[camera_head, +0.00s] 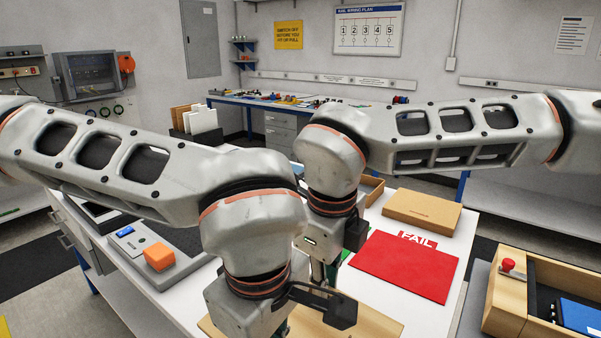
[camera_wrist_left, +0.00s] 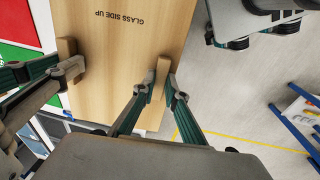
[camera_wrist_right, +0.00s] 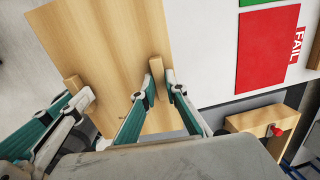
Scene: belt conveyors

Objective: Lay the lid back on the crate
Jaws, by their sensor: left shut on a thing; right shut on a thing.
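The lid is a pale wooden board (camera_head: 375,320) low in the middle of the head view. The left wrist view shows its face (camera_wrist_left: 115,55), printed "GLASS SIDE UP", with two small wooden grips. My left gripper (camera_wrist_left: 158,88) is shut on one grip. My right gripper (camera_wrist_right: 156,90) is shut on the other grip, and it shows beside the lid in the head view (camera_head: 325,272). My arms hide much of the lid from the head. I cannot make out a crate under the lid, or whether the lid touches anything below.
A red FAIL mat (camera_head: 405,266) and a flat brown box (camera_head: 422,210) lie on the white table, right of my grippers. An open wooden box (camera_head: 507,305) with a red button stands at the lower right. An orange block (camera_head: 159,256) is on the left.

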